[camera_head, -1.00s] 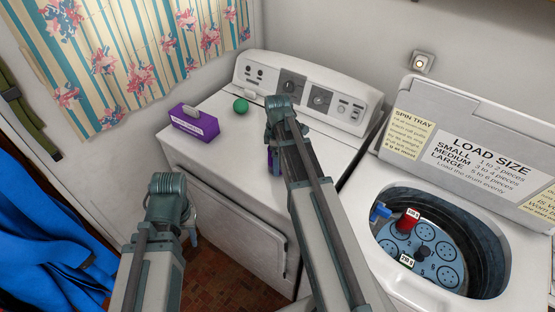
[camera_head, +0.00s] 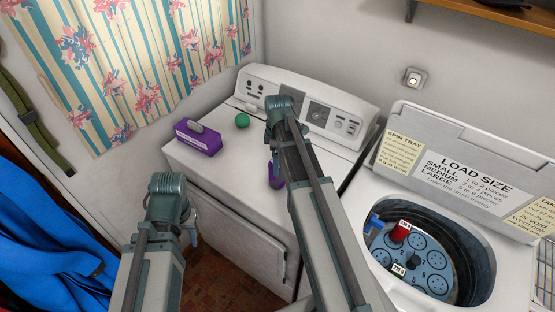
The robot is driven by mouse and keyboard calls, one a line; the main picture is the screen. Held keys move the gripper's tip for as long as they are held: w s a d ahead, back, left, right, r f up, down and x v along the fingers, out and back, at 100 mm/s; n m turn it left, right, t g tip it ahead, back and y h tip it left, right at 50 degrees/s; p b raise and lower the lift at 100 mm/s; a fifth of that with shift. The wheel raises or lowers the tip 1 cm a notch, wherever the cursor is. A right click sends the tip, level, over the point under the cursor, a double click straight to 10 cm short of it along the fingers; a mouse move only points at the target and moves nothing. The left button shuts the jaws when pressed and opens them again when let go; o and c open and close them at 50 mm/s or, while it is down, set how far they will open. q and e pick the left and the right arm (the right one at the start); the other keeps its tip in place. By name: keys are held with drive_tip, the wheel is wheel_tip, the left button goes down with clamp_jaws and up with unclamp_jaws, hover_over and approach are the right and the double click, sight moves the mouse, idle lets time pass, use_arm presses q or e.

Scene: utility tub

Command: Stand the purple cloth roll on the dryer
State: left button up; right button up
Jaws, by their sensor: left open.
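A purple piece (camera_head: 276,177), which looks like the cloth roll, shows on the dryer top (camera_head: 235,150), partly hidden behind my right forearm. It appears upright. My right gripper (camera_head: 270,146) is above it, mostly hidden behind its own arm, so I cannot see its fingers well. My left gripper (camera_head: 192,230) is open and empty, in front of the dryer's left front and below its top. The dryer is white, with a control panel at its back.
A curtain hangs at the left.

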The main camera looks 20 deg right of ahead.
wheel_tip(320, 180, up, 5)
drive_tip(key=p, duration=0.3)
drive_tip(key=shift+f, duration=0.2)
drive_tip(key=s+a+m, duration=0.4)
drive_tip(key=s+a, duration=0.4)
drive_tip(key=a, duration=0.3)
drive_tip(key=s+a+m+h, duration=0.1)
drive_tip(key=s+a+m, duration=0.3)
drive_tip(key=s+a, duration=0.4)
drive_tip(key=a, duration=0.3)
drive_tip(key=shift+s+a, duration=0.25)
drive_tip(key=shift+a, duration=0.15)
